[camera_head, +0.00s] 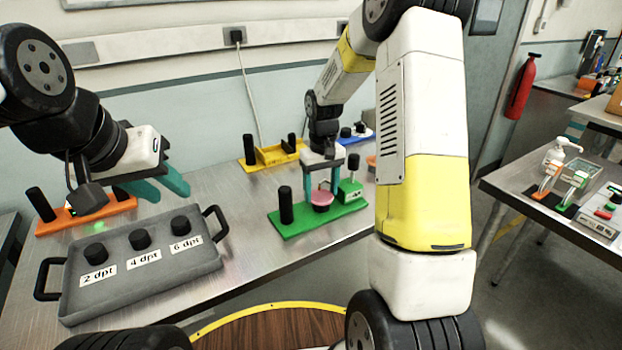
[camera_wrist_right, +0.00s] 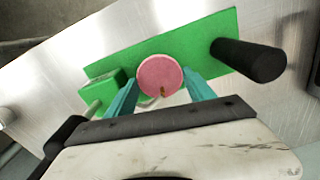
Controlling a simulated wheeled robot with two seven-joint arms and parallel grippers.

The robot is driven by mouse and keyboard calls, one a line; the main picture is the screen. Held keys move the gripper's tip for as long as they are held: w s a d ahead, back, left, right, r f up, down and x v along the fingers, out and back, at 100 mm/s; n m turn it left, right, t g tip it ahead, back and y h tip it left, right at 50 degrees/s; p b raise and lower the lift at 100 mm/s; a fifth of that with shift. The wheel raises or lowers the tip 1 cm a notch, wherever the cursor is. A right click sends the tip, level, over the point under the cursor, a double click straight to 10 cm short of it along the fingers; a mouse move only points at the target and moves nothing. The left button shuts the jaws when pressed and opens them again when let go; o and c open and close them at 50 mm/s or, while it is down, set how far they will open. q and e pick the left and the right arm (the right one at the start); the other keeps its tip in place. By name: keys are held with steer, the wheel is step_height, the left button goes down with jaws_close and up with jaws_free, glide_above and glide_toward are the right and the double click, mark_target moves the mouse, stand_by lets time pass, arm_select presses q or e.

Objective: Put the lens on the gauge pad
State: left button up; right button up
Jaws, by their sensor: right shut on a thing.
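A round pink piece, apparently the lens (camera_head: 322,198), is between the teal fingers of my right gripper (camera_head: 322,190), above the green module (camera_head: 293,228). In the right wrist view the pink lens (camera_wrist_right: 158,73) lies between the fingertips of my right gripper (camera_wrist_right: 163,88), which touch its sides, over the green base (camera_wrist_right: 190,50). I cannot make out the gauge pad; the lens seems to cover that spot, and contact below it is unclear. My left gripper (camera_head: 165,190) is open and empty, above the table near the orange module.
The green module carries a black post (camera_head: 286,205) and a small green box (camera_head: 350,190) beside my right gripper. A grey tray (camera_head: 150,285) with three black knobs labelled 2, 4 and 6 dpt stands left. Orange (camera_head: 75,225), yellow (camera_head: 262,167) and blue (camera_head: 364,138) modules stand further back.

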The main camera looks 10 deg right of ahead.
mark_target(321, 195)
steer(key=o, duration=1.3)
step_height(321, 195, up, 12)
steer(key=s+r+t+y, duration=0.1)
steer(key=s+r+t, duration=0.2)
steer(key=s+r, duration=0.75)
steer(key=shift+s+a+f+m+t+y, duration=0.2)
steer(key=shift+s+a+m+t, duration=0.25)
steer(key=shift+s, duration=1.85)
steer(key=shift+s+a+f+m+t+y, duration=0.25)
steer(key=shift+s+t, duration=0.35)
steer(key=shift+s, duration=1.75)
steer(key=shift+s+a+f+m+t+y, duration=0.15)
steer(key=shift+s+a+t, duration=0.35)
steer(key=shift+s, duration=1.8)
steer(key=shift+d, duration=0.1)
